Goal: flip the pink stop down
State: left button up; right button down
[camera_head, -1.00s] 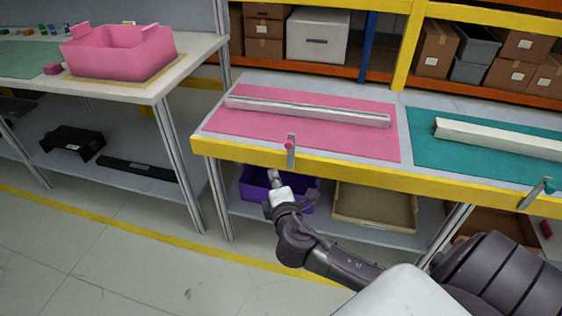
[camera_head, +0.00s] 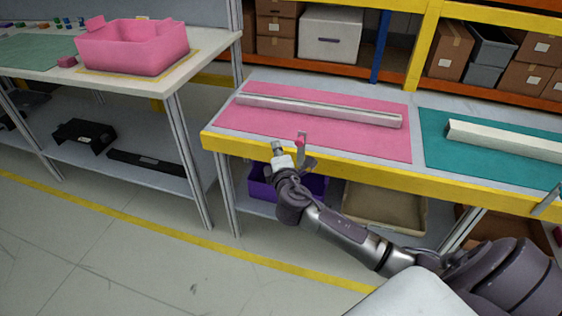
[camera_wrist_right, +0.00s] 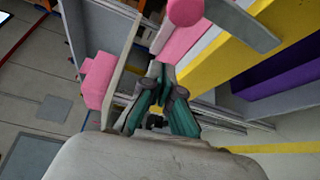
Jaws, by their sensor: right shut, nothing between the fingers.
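The pink stop is a grey lever with a round pink knob (camera_head: 300,141) at the front yellow edge of the table, by the pink mat (camera_head: 350,138). The lever stands up, and its lower part is partly behind my right gripper. In the right wrist view the pink knob (camera_wrist_right: 185,12) and grey lever (camera_wrist_right: 240,22) are at the top, just beyond the fingertips. My right gripper (camera_head: 278,148) is shut and empty, just left of the stop at the table edge. I cannot tell whether it touches the stop. My left gripper is not in view.
A long pale rail (camera_head: 320,110) lies on the pink mat. A teal mat (camera_head: 480,155) with another rail is to the right. A purple bin (camera_head: 262,186) and a beige tray (camera_head: 385,211) are on the shelf below. A pink box (camera_head: 133,52) stands on the left table.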

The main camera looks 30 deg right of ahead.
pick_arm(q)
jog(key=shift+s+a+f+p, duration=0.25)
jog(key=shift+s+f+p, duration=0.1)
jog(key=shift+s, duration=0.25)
pick_arm(e)
jog(key=d, duration=0.1)
jog(key=s+d, duration=0.2)
jog(key=shift+s+r, duration=0.1)
jog(key=shift+r, duration=0.15)
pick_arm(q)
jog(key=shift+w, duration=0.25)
